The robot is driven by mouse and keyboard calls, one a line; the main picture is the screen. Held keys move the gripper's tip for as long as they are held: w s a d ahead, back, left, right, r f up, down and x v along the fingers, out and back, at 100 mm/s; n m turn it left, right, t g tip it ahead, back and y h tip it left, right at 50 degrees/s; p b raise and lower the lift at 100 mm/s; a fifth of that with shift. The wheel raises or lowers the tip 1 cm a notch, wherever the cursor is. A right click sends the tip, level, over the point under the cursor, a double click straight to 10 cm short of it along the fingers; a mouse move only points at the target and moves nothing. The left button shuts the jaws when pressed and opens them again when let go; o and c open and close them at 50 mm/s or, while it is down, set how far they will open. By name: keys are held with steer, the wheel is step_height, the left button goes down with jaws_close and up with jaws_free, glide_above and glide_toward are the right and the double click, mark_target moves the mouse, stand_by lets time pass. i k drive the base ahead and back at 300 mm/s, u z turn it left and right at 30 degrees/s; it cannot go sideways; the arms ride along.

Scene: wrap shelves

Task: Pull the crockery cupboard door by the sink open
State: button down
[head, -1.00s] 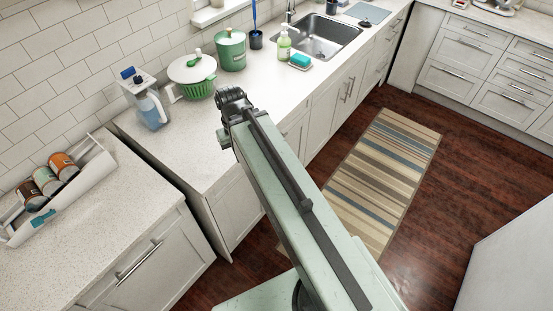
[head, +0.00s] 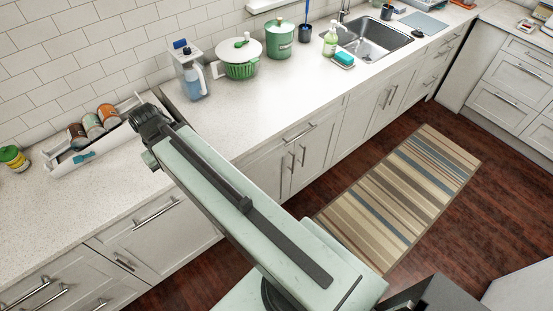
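Pale cupboard doors line the counter front by the sink (head: 372,42). A pair (head: 279,177) below a drawer, left of the sink, has two upright bar handles (head: 297,157). Another pair (head: 372,112) below the sink has similar handles (head: 387,98). All these doors look shut; which one is the crockery cupboard cannot be told. My pale green arm reaches up and left across the picture, over the counter left of these doors. Its dark far joint shows, but no gripper fingers are visible.
The counter holds a white-lidded green pot (head: 239,62), a green canister (head: 280,42), a blue bottle (head: 195,82) and a rack of cans (head: 85,150). A striped rug (head: 405,195) lies on the clear wood floor before the doors. A dark box-like shape (head: 435,296) is at bottom right.

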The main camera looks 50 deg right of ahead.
mark_target(313, 151)
steer(key=u, duration=2.3)
steer(key=k, duration=1.9)
steer(key=z, duration=1.2)
